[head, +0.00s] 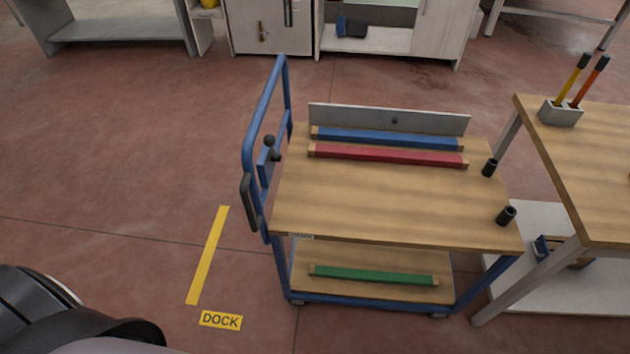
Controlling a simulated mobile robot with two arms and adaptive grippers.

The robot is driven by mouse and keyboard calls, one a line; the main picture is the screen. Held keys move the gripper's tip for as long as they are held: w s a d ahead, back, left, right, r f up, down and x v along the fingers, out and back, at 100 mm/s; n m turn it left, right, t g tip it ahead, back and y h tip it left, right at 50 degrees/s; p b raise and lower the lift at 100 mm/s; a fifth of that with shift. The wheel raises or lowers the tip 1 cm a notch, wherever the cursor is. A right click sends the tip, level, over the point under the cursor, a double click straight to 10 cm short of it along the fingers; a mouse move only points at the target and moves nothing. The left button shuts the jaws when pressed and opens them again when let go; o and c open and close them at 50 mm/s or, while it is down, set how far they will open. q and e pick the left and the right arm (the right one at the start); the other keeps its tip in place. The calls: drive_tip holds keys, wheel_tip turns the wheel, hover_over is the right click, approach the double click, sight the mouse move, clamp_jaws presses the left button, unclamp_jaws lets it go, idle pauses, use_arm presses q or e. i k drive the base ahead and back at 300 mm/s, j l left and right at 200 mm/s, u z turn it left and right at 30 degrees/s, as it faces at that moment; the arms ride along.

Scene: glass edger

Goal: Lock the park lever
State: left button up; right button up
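A cart with a blue frame and wooden decks (390,205) stands in the middle of the head view. On its left side rises a blue push handle (263,105) with a black grip (250,203). A small lever with a dark ball knob (269,142) stands upright on a blue plate (265,170) beside the handle; I take it to be the park lever. Whether it is locked cannot be told. Neither of my grippers is in view. Nothing touches the lever.
Blue (385,138) and red (390,155) bars lie on the upper deck, a green bar (370,275) below. A wooden table (590,170) stands close at right. Yellow floor tape (208,255) and a DOCK label (221,320) lie left of the cart, where floor is clear.

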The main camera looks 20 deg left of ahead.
sight(269, 140)
drive_tip(key=i+j+u, duration=0.2)
drive_tip(key=j, duration=0.3)
drive_tip(key=i+j+u, duration=0.25)
drive_tip(key=i+j, duration=0.15)
